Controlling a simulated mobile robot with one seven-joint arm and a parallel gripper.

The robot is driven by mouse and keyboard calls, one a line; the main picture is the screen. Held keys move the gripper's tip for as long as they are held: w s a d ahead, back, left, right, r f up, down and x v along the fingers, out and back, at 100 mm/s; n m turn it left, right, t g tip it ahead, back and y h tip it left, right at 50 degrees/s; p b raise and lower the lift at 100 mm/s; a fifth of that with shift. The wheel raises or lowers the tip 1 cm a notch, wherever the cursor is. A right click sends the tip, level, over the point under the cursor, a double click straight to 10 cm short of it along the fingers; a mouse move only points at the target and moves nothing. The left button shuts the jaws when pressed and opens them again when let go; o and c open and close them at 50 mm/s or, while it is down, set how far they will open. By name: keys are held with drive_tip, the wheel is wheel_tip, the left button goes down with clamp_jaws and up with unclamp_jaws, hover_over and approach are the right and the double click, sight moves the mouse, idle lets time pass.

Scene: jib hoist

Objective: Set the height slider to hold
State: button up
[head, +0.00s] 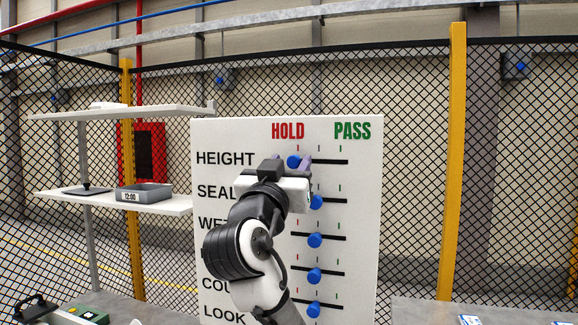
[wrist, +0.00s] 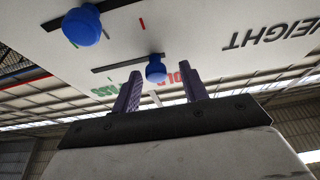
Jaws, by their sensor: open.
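A white board (head: 350,222) carries a row labelled HEIGHT under a red HOLD and a green PASS. The blue knob of the height slider (head: 294,161) is at the left end of its slot, about under HOLD. My gripper (head: 290,164) is at this knob, open, with a finger to each side of it. In the wrist view, upside down, the height knob (wrist: 155,70) shows between and beyond the purple fingers of my gripper (wrist: 160,88). I cannot tell whether either finger touches it.
The seal knob (head: 316,202) sits close below my gripper, further right on its slot. Several more blue knobs line up beneath it. My arm hides parts of the lower labels. Mesh fencing (head: 415,170) is behind.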

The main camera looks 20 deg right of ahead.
drive_tip(key=b+v, duration=0.4)
drive_tip(key=v, duration=0.9)
drive_tip(key=shift+b, duration=0.35)
drive_tip(key=shift+s+a+f, duration=0.1)
